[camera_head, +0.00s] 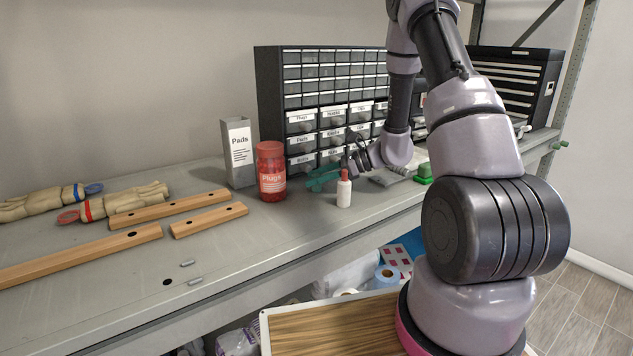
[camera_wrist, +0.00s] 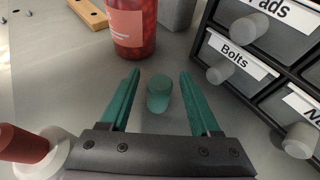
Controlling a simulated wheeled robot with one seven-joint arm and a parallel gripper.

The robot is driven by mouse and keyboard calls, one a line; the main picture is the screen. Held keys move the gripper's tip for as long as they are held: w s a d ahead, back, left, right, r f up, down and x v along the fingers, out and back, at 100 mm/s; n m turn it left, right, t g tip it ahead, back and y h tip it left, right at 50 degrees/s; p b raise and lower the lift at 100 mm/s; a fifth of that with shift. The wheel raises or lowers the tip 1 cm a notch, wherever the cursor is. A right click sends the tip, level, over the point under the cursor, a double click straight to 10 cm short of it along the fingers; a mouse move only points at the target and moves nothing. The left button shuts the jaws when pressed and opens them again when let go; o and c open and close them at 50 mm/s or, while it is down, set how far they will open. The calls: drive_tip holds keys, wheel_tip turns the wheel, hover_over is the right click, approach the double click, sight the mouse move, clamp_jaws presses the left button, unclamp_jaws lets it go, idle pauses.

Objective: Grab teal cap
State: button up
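The teal cap (camera_wrist: 159,93) is a small, slightly translucent cylinder on the grey bench top. In the wrist view it lies between the two teal fingers of my gripper (camera_wrist: 160,93), with clear gaps on both sides. My gripper is open, low over the bench. In the head view my gripper (camera_head: 322,179) shows between the red jar and the white bottle. I cannot make out the cap in the head view.
A red jar labelled Plugs (camera_head: 271,172) stands beyond the fingertips. A white bottle with a red top (camera_head: 344,190) is close beside my gripper. The drawer cabinet (camera_head: 285,100) stands behind. Wooden bars (camera_head: 170,208) and gloves lie at left.

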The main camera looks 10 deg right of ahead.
clamp_jaws()
